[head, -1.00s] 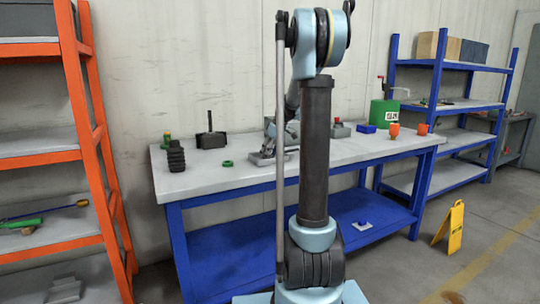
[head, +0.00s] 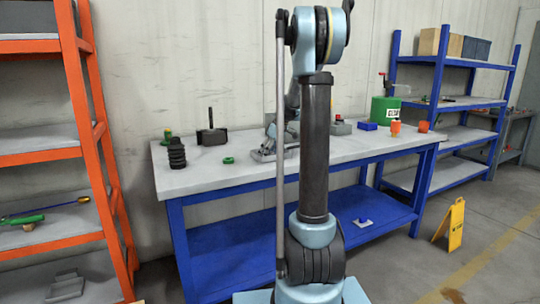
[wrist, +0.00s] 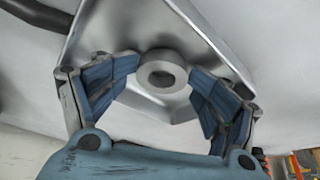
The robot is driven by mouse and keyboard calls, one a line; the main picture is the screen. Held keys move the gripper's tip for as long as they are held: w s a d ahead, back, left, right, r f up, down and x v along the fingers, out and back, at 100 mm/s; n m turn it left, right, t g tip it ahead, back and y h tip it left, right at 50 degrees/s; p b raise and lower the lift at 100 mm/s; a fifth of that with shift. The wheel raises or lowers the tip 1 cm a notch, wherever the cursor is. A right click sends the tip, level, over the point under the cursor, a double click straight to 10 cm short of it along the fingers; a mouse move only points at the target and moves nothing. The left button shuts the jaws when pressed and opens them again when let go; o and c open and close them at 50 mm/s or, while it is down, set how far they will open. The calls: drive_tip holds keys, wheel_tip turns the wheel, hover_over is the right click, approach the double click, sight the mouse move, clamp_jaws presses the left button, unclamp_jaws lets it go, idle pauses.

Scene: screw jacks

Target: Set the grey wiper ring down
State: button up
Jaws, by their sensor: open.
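The grey wiper ring (wrist: 152,76) is a thick ring with a round hole, seen in the wrist view. It appears to lie on a shiny metal tray (wrist: 212,38), between the blue finger pads. My gripper (wrist: 166,72) is open around the ring, with a gap visible on the right; whether the left pad touches it I cannot tell. In the head view the tray (head: 262,156) is on the bench, partly behind my arm, and the ring cannot be made out there.
The grey-topped bench (head: 215,176) also holds a black ribbed bellows (head: 176,154), a green ring (head: 228,160), a black block with an upright post (head: 211,136), a blue box (head: 367,126), orange cups (head: 395,128) and a green canister (head: 384,109). Bare bench lies in front of the tray.

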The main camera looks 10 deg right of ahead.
drive_tip(key=shift+s+r, duration=0.15)
drive_tip(key=shift+r, duration=0.05)
idle(0.4)
drive_tip(key=shift+r, duration=0.25)
drive_tip(key=v, duration=1.2)
drive_tip(key=shift+r, duration=0.3)
drive_tip(key=s+a+f+m+h, duration=0.15)
drive_tip(key=s+f, duration=0.35)
drive_tip(key=s, duration=0.6)
drive_tip(key=s+a+f+m, duration=0.1)
drive_tip(key=s+f+m, duration=0.3)
drive_tip(key=s, duration=0.7)
drive_tip(key=s+a+f+m+h, duration=0.1)
drive_tip(key=s+a+f+m, duration=0.1)
drive_tip(key=s+f, duration=0.65)
drive_tip(key=s+d+f+m, duration=0.1)
drive_tip(key=s+f+m, duration=0.1)
drive_tip(key=s+f, duration=0.4)
drive_tip(key=s, duration=0.4)
drive_tip(key=shift+s+d+g+h, duration=0.35)
drive_tip(key=shift+s+d+g, duration=0.05)
